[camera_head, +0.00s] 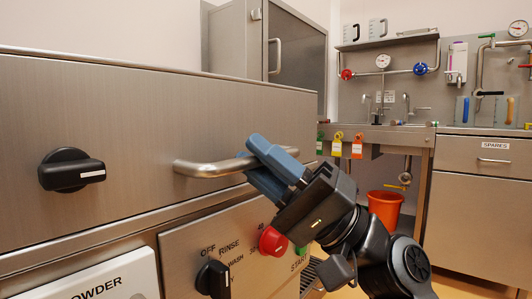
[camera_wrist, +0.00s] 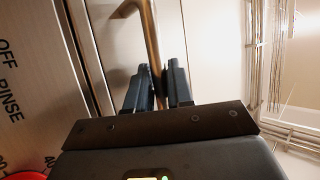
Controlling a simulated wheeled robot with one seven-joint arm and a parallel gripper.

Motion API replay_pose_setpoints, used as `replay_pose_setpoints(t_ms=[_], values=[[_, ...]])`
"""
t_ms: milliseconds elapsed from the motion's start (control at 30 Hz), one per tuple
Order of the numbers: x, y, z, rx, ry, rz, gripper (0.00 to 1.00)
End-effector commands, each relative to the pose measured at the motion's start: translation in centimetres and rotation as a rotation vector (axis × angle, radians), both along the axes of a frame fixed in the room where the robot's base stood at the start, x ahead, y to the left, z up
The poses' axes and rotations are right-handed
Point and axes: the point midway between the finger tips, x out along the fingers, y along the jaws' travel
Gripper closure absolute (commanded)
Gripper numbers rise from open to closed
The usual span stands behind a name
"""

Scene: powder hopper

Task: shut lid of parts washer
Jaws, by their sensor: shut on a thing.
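The parts washer fills the left of the head view, with its steel lid (camera_head: 150,120) as a broad front panel above the control panel (camera_head: 180,260). A bar handle (camera_head: 205,168) runs across the lid's lower right. My gripper (camera_head: 262,165) has its blue-grey fingers on either side of the bar near its right end and is shut on it. In the wrist view the handle (camera_wrist: 152,40) passes down between the two dark fingers (camera_wrist: 160,85). The lid's lower edge lies just above the control panel; a narrow seam shows there.
A black knob (camera_head: 72,170) sticks out of the lid at left. A dial (camera_head: 213,279), a red button (camera_head: 273,241) and a green button lie below the handle. An orange bucket (camera_head: 385,208) stands under the sink bench at right. A steel cabinet (camera_head: 268,50) stands behind the washer.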

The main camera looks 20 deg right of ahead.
Motion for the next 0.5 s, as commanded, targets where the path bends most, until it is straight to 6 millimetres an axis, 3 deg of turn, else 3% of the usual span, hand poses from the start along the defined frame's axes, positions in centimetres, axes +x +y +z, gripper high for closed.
replay_pose_setpoints(t_ms=[33, 267, 300, 500], values=[[0.21, 0.28, -1.05, -0.010, 0.016, 0.005, 1.00], [0.28, 0.31, -1.29, -0.012, 0.020, 0.005, 1.00], [0.28, 0.30, -1.31, -0.012, 0.020, 0.005, 0.77], [0.26, 0.24, -1.12, -0.009, 0.017, 0.004, 0.58]])
